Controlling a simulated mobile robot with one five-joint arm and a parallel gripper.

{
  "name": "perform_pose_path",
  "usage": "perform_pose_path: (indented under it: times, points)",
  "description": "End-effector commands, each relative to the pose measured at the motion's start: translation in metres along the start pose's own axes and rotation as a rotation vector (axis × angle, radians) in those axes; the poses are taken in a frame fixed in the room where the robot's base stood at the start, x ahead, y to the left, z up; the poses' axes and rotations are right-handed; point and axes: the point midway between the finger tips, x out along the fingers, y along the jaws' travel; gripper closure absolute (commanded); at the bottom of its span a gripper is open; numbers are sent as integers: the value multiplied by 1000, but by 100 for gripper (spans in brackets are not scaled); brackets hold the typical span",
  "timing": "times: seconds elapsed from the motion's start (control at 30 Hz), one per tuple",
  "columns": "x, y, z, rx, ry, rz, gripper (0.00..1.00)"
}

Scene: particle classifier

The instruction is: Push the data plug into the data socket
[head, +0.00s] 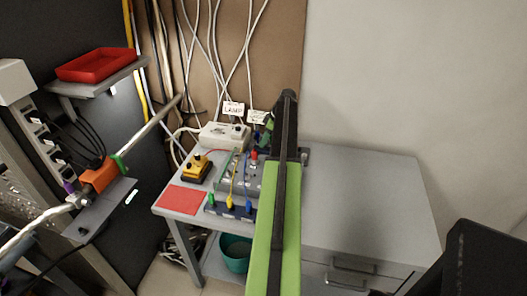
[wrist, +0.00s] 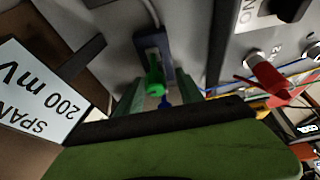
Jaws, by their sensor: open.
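My gripper (wrist: 160,92) is open in the wrist view, its teal-green fingers on either side of a small green plug-like piece (wrist: 155,76). That piece sits at a dark blue-grey frame (wrist: 168,45) with a blue bit below it. I cannot tell whether the green piece is the data plug or how deep it sits, and no marking names the data socket. In the head view my gripper (head: 267,131) is small, partly behind my arm, at the back of the bench beside the instruments.
A red plug (wrist: 268,78) with wires is to the right. The grey bench (head: 375,195) is clear on the right. A white box (head: 222,135), yellow-black device (head: 196,168) and coloured plug rack (head: 224,210) crowd its left.

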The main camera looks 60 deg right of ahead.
Motion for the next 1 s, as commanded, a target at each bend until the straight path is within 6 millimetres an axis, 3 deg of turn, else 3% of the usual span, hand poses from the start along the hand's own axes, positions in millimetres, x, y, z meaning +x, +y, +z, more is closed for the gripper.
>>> perform_pose_path:
  times: [0.03, 0.23, 0.57, 1.0]
  points:
    - [8, 0, 2, 0, 0, 0, 56]
    - [4, 0, 0, 0, 0, 1, 56]
    - [4, 0, 0, 1, 0, 0, 100]
    - [3, 0, 0, 1, 0, -1, 100]
